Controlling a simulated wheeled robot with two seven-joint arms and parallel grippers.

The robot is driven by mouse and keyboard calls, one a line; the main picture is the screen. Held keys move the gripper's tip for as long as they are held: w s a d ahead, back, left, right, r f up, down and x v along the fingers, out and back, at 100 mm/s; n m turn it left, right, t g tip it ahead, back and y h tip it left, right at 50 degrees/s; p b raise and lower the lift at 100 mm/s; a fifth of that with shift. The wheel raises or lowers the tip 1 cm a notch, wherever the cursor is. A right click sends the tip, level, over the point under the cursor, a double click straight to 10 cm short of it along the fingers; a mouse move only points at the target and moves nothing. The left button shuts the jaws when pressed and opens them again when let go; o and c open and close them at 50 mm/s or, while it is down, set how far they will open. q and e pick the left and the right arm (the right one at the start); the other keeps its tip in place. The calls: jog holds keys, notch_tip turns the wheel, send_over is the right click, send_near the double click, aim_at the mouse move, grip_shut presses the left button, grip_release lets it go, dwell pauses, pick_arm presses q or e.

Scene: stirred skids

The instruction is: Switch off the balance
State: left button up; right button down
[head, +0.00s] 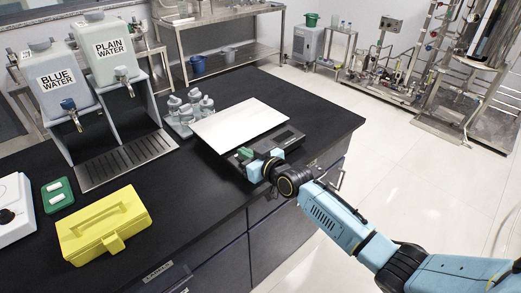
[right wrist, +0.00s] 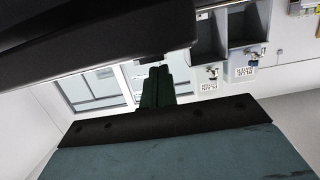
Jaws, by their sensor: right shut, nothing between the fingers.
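The balance (head: 284,140) sits near the front edge of the black bench, with a large white pan (head: 238,124) on top and a dark front panel. My right gripper (head: 243,153) is at the front left of the balance, its green fingers shut and empty. In the right wrist view the shut fingers (right wrist: 157,88) point toward a dark body (right wrist: 90,45), likely the balance's underside or edge. I cannot tell whether the fingertips touch it. The balance's button and display are hidden or too small to read. My left gripper is not in view.
Blue water (head: 62,85) and plain water (head: 108,50) dispensers stand at the back left over a drip tray (head: 125,160). Several small bottles (head: 190,112) stand behind the balance. A yellow box (head: 104,225), a green tray (head: 57,195) and a white device (head: 14,210) are at the left.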

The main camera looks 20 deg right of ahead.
notch_tip(320, 180, up, 3)
jog(key=shift+w+r+p, duration=0.1)
jog(key=shift+w+p, duration=0.05)
jog(key=shift+p, duration=0.95)
jog(key=r+v, duration=0.1)
jog(key=v, duration=0.8)
jog(key=shift+s+r+p, duration=0.15)
jog(key=shift+s+p, duration=0.1)
jog(key=shift+p, duration=0.1)
